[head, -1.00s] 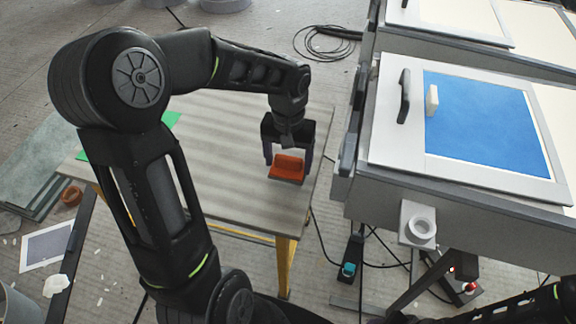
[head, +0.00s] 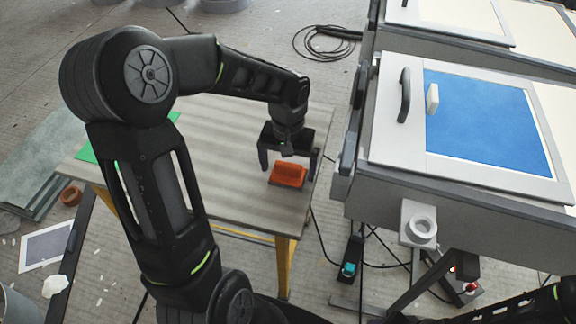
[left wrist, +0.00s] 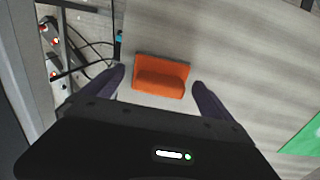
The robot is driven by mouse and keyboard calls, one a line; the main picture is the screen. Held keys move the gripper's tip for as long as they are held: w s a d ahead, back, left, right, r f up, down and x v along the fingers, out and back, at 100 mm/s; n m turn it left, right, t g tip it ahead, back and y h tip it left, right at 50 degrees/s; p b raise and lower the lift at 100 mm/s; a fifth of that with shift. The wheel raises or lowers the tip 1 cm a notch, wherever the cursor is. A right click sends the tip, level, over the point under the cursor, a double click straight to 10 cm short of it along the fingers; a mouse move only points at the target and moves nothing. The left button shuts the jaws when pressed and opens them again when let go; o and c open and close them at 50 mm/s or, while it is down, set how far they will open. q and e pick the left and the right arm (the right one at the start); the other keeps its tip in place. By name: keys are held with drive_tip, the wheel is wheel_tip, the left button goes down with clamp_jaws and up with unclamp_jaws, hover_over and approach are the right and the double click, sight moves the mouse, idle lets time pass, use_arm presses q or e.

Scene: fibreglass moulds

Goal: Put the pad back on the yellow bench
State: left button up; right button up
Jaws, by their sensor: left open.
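The orange pad (head: 288,174), a block with a raised grip along its top, lies on the wooden top of the yellow-legged bench (head: 225,180), near its right front corner. My left gripper (head: 290,166) is open above and just behind the pad, apart from it. In the left wrist view the pad (left wrist: 161,77) lies just beyond the line of the two fingertips (left wrist: 158,78), with bare bench around it. Nothing is between the fingers' inner faces that touches them. My right gripper is not in view.
A grey machine with a blue panel (head: 485,120) and a black handle (head: 404,95) stands close to the bench's right edge. A green sheet (left wrist: 304,138) lies on the bench's far left. Cables and a switch box (head: 349,268) are on the floor between bench and machine.

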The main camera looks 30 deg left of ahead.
sight(288, 165)
use_arm(q)
drive_tip(key=shift+r, duration=0.4)
wheel_tip(288, 165, up, 12)
drive_tip(key=p, duration=0.1)
drive_tip(key=shift+f, duration=0.2)
drive_tip(key=shift+r+p, duration=0.1)
drive_tip(key=shift+p, duration=0.2)
idle(0.4)
